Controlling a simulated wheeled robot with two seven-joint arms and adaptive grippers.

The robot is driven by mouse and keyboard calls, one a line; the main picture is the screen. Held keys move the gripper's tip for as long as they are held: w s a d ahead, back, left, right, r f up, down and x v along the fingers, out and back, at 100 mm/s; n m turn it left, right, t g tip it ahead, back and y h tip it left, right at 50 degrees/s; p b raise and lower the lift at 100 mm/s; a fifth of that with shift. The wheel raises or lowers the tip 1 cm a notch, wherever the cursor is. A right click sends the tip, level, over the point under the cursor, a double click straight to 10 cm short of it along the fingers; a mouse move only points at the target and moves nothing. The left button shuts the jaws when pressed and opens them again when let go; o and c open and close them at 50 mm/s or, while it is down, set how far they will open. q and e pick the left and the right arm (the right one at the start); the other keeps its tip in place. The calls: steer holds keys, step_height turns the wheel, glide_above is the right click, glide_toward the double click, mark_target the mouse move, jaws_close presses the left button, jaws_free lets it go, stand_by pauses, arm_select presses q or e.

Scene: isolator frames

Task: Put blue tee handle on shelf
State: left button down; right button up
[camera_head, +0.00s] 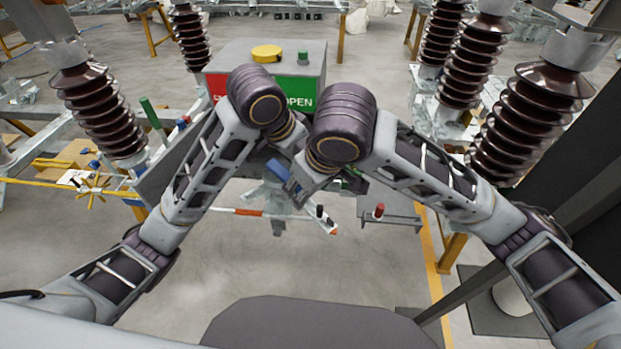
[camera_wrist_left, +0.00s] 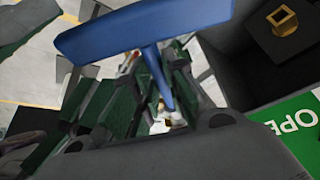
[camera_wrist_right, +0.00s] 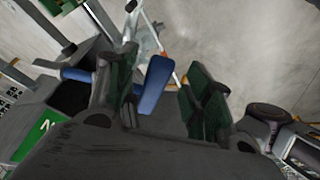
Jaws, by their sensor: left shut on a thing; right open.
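The blue tee handle (camera_wrist_left: 145,36) fills the top of the left wrist view, its crossbar across the picture and its stem running down between the fingers. My left gripper (camera_wrist_left: 152,100) is shut on it, around the stem. In the right wrist view a blue bar of the handle (camera_wrist_right: 155,84) stands between the green-padded fingers of my right gripper (camera_wrist_right: 162,92), which is open; whether they touch it is unclear. In the head view the handle (camera_head: 278,168) shows as a small blue patch beside the wrists, which hide most of both grippers. A grey shelf (camera_head: 404,221) lies right of them.
A grey box with red and green OPEN panels (camera_head: 312,68) stands behind the arms. A red cylinder (camera_head: 379,210) stands on the right shelf. At left, a grey panel (camera_head: 150,183) stands close to my left forearm. Brown ribbed insulators (camera_head: 100,112) flank both sides.

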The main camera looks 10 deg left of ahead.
steer(key=shift+w+a+f, duration=0.1)
steer(key=shift+w+f, duration=0.1)
steer(key=shift+f, duration=0.3)
jaws_close()
arm_select(q)
steer(key=c, duration=1.4)
jaws_free()
steer(key=shift+o, duration=0.2)
steer(key=v, duration=1.2)
steer(key=shift+w, duration=0.1)
